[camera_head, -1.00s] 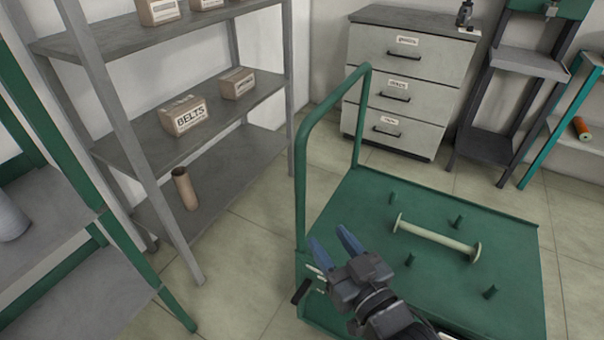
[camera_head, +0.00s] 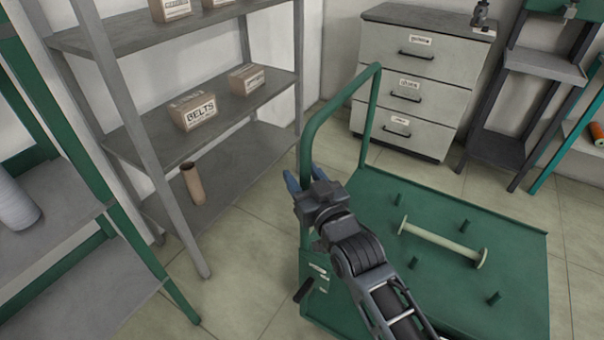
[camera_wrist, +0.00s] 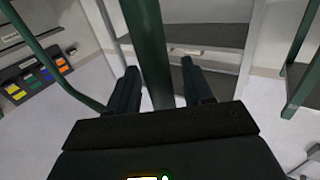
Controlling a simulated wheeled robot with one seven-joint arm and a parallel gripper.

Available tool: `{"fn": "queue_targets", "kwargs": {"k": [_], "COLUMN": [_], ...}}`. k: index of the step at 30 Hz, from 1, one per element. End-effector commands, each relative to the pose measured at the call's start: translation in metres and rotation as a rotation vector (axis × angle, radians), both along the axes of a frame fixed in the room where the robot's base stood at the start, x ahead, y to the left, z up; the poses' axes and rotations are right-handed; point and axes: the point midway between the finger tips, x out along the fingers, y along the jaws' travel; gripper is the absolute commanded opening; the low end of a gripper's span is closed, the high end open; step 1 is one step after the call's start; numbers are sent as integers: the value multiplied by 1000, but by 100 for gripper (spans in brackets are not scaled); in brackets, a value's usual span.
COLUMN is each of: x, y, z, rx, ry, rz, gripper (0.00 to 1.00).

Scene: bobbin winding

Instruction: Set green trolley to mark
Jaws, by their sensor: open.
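The green trolley (camera_head: 440,215) stands on the tiled floor at the lower right of the head view. Its deck carries several short pegs and a pale bobbin (camera_head: 440,241) lying across it. Its tall bent handle (camera_head: 341,97) rises at the left end. My gripper (camera_head: 300,180) is at the handle's near upright, which its fingers and wrist partly hide. In the wrist view the fingers (camera_wrist: 160,80) are open, with a green upright (camera_wrist: 151,45) between them. Contact cannot be told. I see no floor mark.
A grey shelf rack (camera_head: 240,105) with labelled boxes and a brown tube stands left of the trolley. A drawer cabinet (camera_head: 412,85) is behind it. A green-framed shelf (camera_head: 75,240) is at far left. Bare floor (camera_head: 240,250) lies between racks and trolley.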

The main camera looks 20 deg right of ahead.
Motion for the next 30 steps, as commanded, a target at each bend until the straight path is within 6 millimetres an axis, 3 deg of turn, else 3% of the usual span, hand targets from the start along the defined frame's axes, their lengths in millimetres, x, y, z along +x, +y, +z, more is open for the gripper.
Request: {"fn": "queue_targets", "kwargs": {"k": [11,27,30], "x": [7,7,7], "y": [0,0,0], "z": [0,0,0], "rx": [-1,-1,-1], "ry": [0,1,1], "rz": [1,1,1], "gripper": [51,0,0]}}
